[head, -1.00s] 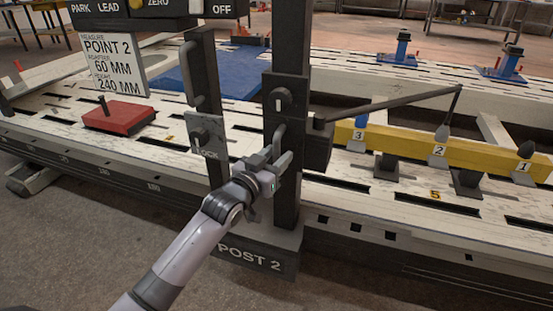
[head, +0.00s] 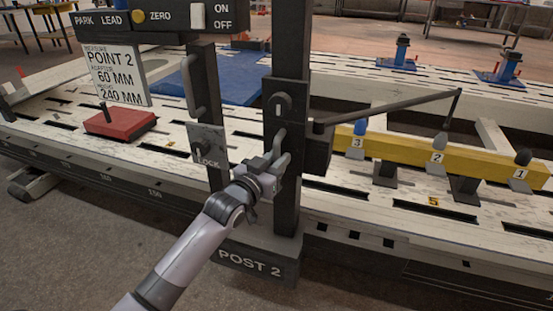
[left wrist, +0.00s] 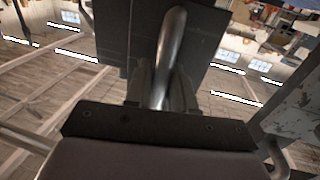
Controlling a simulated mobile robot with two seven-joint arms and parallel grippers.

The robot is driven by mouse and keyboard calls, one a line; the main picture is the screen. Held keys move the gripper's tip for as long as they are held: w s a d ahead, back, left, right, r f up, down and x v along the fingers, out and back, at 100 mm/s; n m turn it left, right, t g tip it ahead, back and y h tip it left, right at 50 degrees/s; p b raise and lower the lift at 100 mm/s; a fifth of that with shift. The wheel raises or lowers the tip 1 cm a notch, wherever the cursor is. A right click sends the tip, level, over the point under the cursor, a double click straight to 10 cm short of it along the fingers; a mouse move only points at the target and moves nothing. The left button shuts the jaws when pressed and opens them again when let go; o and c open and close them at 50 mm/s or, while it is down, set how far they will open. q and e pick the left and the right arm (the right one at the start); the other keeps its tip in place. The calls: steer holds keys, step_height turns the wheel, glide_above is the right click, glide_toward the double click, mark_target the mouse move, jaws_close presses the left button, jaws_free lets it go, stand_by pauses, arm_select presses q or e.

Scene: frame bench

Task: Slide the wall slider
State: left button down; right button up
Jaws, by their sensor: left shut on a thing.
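The slider is a dark carriage (head: 318,152) on the black upright post marked POST 2 (head: 287,205). A grey bar handle (head: 281,143) stands out from its front; it also shows in the left wrist view (left wrist: 174,45), running down between the fingers. My left gripper (head: 268,166) is shut on this handle, around its lower part. In the left wrist view the fingers (left wrist: 161,92) lie on both sides of the bar. A dark pointer arm (head: 390,107) reaches right from the carriage over the yellow beam. My right gripper is not in view.
A LOCK plate (head: 207,147) with a knob sits on a second post just left. Above hangs a control box (head: 155,17) with a sign (head: 118,72) reading POINT 2, 60 MM, 240 MM. Numbered markers stand along the yellow beam (head: 405,151). A red block (head: 120,122) lies at left.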

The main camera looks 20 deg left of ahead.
mark_target(287, 119)
arm_select(q)
step_height(287, 119, up, 8)
steer(key=p, duration=0.6)
steer(key=shift+f, duration=0.25)
steer(key=shift+r+p, duration=0.85)
steer(key=shift+p, duration=0.1)
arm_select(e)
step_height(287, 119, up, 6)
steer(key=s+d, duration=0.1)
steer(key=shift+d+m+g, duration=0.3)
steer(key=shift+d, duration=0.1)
arm_select(q)
steer(key=shift+f, duration=0.1)
steer(key=c, duration=1.1)
jaws_free()
steer(key=shift+f, duration=0.1)
steer(key=v, duration=0.7)
steer(key=shift+p, duration=0.4)
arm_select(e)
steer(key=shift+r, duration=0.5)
arm_select(q)
steer(key=shift+s+f, duration=0.1)
